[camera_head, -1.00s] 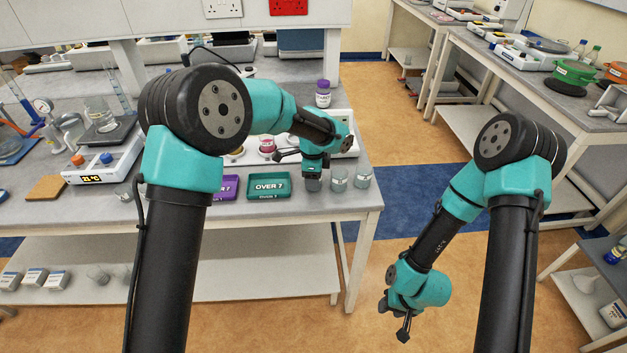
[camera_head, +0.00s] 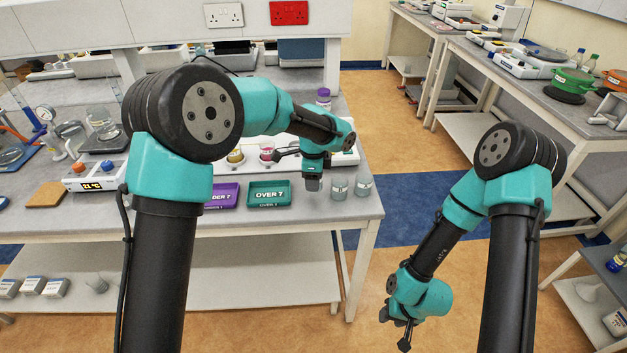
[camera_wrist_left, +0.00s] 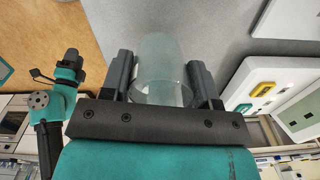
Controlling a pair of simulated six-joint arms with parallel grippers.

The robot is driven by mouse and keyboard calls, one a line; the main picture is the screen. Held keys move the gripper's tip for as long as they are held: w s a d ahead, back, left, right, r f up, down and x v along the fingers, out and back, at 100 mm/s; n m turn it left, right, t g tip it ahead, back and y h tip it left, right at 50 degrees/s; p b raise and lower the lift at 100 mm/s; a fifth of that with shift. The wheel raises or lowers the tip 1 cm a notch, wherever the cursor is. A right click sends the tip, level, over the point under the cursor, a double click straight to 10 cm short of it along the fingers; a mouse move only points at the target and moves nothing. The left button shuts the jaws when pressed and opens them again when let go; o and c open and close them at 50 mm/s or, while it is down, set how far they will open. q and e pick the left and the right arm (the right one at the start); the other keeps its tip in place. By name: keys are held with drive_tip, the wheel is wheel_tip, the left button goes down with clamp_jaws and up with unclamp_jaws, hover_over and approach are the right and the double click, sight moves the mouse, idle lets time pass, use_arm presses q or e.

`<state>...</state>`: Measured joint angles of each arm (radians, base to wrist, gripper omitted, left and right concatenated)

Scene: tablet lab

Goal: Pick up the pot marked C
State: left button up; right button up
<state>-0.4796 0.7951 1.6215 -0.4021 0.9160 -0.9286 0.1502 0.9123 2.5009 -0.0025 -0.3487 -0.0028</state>
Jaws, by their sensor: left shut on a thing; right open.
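My left gripper (camera_head: 313,182) is over the front right of the bench and shut on a clear glass pot. In the left wrist view the glass pot (camera_wrist_left: 160,72) sits between the two dark fingers of the left gripper (camera_wrist_left: 163,80). Two similar glass pots, one nearer (camera_head: 338,189) and one farther right (camera_head: 362,186), stand on the bench beside it. I cannot read a letter C on any of them. My right gripper (camera_head: 404,335) is open and empty, low over the floor in front of the bench.
A green tray marked OVER 7 (camera_head: 269,205) and a purple tray (camera_head: 222,207) lie left of the left gripper. A purple-capped bottle (camera_head: 323,97) and small coloured pots (camera_head: 266,151) stand behind. The bench's right edge (camera_head: 379,205) is close to the glass pots.

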use_arm(q)
drive_tip(key=s+r, duration=0.1)
drive_tip(key=s, duration=1.4)
drive_tip(key=shift+r, duration=0.15)
drive_tip(key=shift+a, duration=0.1)
